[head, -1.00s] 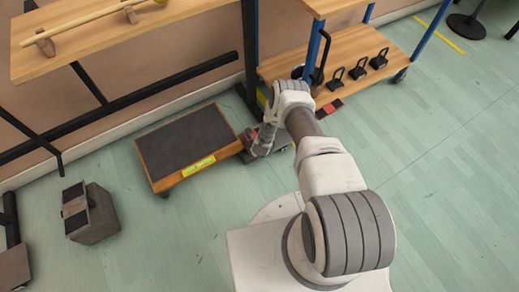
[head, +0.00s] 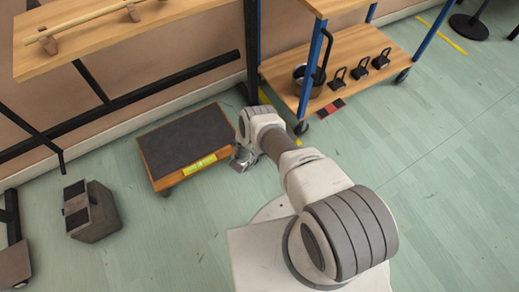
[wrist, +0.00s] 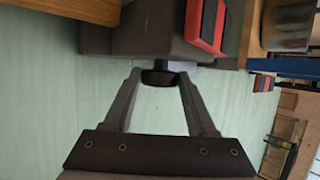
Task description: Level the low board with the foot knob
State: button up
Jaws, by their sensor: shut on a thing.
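The low board (head: 185,140) lies near the floor at the wall in the head view, with a dark top, orange wooden edges and a yellow label. My gripper (head: 241,160) is at its right front corner, partly hidden by my wrist. In the wrist view, my gripper (wrist: 160,77) has its fingertips on either side of a round black knob (wrist: 160,80) and is shut on it. The knob sits under a dark grey body (wrist: 150,35) with a red and black pad (wrist: 207,24). How level the board is, I cannot tell.
A grey block (head: 98,215) with dark pads stands on the floor at left. A wheeled wooden trolley (head: 345,70) with a pot and several black-handled weights stands at back right. A high wooden table (head: 100,50) is at back left.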

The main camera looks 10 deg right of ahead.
dwell(0.3)
jog(key=o, duration=1.4)
jog(key=p+v, duration=0.4)
jog(key=v, duration=0.4)
jog(key=p+v, duration=0.4)
jog(key=v, duration=0.5)
jog(key=shift+s+a+f, duration=0.1)
jog(key=shift+s+a, duration=0.2)
